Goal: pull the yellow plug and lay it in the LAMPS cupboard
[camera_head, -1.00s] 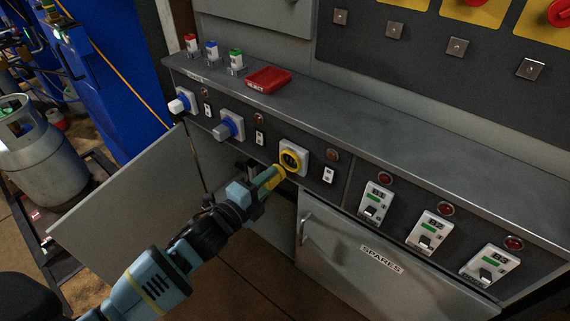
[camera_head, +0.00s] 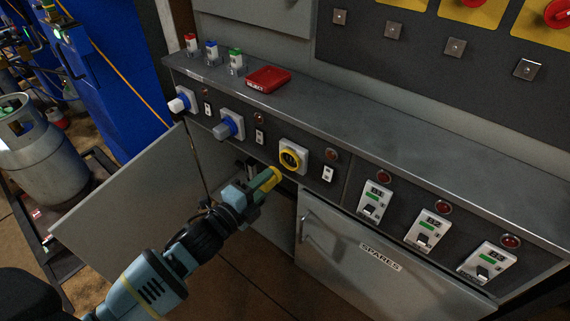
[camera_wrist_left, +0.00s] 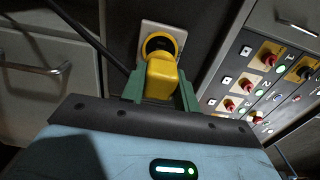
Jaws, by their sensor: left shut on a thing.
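The yellow plug (camera_head: 272,174) is held by my left gripper (camera_head: 264,183), which is shut on it. In the head view the plug is out of the yellow-ringed socket (camera_head: 293,158) and a little to its lower left. The left wrist view also shows the plug (camera_wrist_left: 162,77) between the two green fingers, in front of the socket (camera_wrist_left: 160,43). Below the sockets a cupboard stands open, its door (camera_head: 125,200) swung out to the left. The LAMPS label cannot be read in these views. My right gripper is not in view.
A closed cupboard door marked SPARES (camera_head: 370,250) is to the right. A blue plug (camera_head: 229,127) and a white-and-blue plug (camera_head: 181,102) sit in sockets to the left. A red tray (camera_head: 267,79) lies on the ledge. A gas cylinder (camera_head: 42,155) stands at left.

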